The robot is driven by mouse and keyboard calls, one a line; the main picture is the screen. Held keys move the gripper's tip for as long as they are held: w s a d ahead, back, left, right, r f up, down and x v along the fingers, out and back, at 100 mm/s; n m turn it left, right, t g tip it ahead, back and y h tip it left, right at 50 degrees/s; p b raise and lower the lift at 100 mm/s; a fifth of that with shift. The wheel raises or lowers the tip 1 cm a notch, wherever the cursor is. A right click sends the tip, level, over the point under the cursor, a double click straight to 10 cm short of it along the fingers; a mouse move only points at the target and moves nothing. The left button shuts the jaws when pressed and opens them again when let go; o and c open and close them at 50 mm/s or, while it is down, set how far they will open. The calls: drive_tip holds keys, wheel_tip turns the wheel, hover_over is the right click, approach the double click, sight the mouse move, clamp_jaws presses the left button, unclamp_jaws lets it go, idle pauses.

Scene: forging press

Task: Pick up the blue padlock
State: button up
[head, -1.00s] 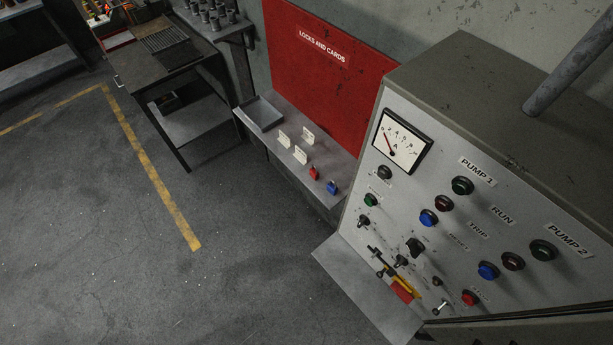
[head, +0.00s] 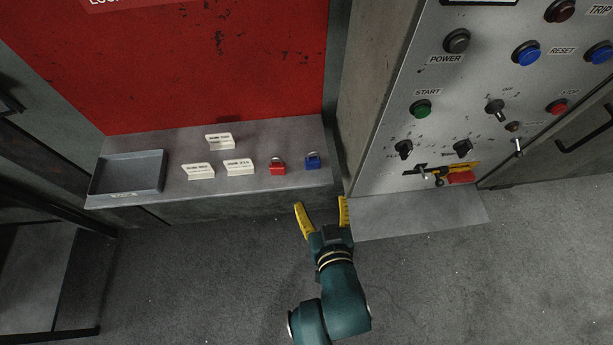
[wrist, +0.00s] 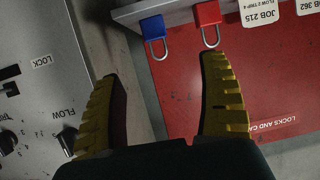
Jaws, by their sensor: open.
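The blue padlock (head: 313,160) stands near the right end of the grey shelf, to the right of the red padlock (head: 277,167). In the wrist view the blue padlock (wrist: 154,32) shows near the top middle, its shackle towards the fingers, with the red padlock (wrist: 208,18) to its right. My gripper (head: 322,209) is open and empty, in front of the shelf's right end and apart from the blue padlock. In the wrist view its yellow fingers (wrist: 165,85) are spread, and the blue padlock lies beyond the gap between them.
The shelf (head: 250,192) also bears a grey tray (head: 127,191) and several white cards (head: 198,171). A red board (head: 200,75) rises behind. A control panel (head: 440,130) with a protruding ledge (head: 420,213) stands close on the right.

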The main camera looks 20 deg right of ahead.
drive_tip(key=b, duration=0.1)
approach(314, 166)
drive_tip(key=x, duration=0.3)
drive_tip(key=a+x, duration=0.1)
drive_tip(key=x, duration=0.1)
drive_tip(key=shift+w+d+f, duration=0.1)
drive_tip(key=shift+w+f, duration=0.1)
drive_tip(key=shift+f, duration=0.2)
drive_tip(key=x, duration=0.3)
drive_tip(key=b+x, duration=0.1)
drive_tip(key=x, duration=0.1)
drive_tip(key=shift+w+d+r, duration=0.25)
drive_tip(key=shift+w+d, duration=0.1)
drive_tip(key=shift+d, duration=0.1)
drive_tip(key=c, duration=1.3)
